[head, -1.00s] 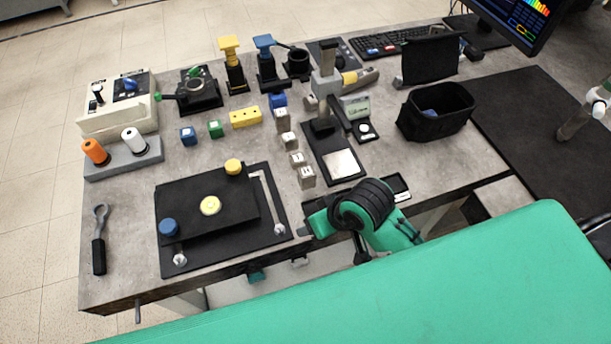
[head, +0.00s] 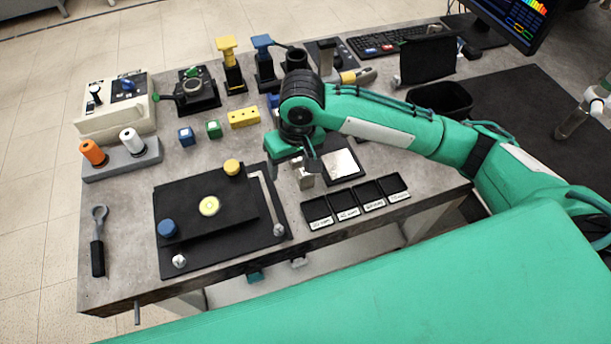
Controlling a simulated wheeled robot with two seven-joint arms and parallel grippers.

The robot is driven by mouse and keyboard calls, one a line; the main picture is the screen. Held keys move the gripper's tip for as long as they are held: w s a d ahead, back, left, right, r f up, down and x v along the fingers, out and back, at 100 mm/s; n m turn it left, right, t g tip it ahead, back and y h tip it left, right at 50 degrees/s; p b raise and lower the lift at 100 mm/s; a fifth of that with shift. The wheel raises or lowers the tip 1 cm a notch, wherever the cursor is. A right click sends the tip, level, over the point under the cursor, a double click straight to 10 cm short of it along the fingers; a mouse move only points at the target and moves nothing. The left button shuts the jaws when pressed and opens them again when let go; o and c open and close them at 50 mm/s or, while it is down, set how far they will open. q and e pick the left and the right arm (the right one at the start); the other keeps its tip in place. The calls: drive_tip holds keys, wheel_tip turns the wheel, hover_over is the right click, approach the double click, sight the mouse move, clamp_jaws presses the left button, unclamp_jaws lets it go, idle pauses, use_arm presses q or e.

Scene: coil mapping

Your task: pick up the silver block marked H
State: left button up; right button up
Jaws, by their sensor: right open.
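One silver block (head: 304,180) shows just below my right gripper, near the table's front edge. Its marking is too small to read, so I cannot tell whether it is the block marked H. The other silver blocks are hidden behind my right gripper and arm. My right gripper (head: 292,167) is open and points down over the row of blocks. I cannot tell whether a block stands between its fingers. My left gripper is not in view.
A row of labelled black trays (head: 346,218) lies at the front edge, right of the block. A black plate with a raised panel (head: 190,222) lies to the left. Blue (head: 187,137) and green (head: 214,129) cubes and a yellow block (head: 243,118) stand farther back.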

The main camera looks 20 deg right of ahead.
sight(306, 176)
drive_tip(key=w+d+r+m+h, duration=0.2)
drive_tip(key=w+d+r, duration=0.1)
drive_tip(key=d, duration=0.1)
drive_tip(key=shift+g, duration=0.3)
drive_tip(key=f, duration=0.8)
drive_tip(key=shift+s+f+p, duration=0.25)
drive_tip(key=shift+p, duration=0.05)
drive_tip(key=shift+w+d+f+p, duration=0.1)
drive_tip(key=shift+f+p, duration=0.2)
drive_tip(key=shift+f, duration=1.1)
drive_tip(key=shift+d+f+p, duration=0.1)
drive_tip(key=shift+f+p, duration=0.2)
drive_tip(key=shift+f, duration=1.05)
drive_tip(key=shift+c, duration=0.2)
drive_tip(key=c, duration=1.2)
drive_tip(key=shift+o, duration=0.2)
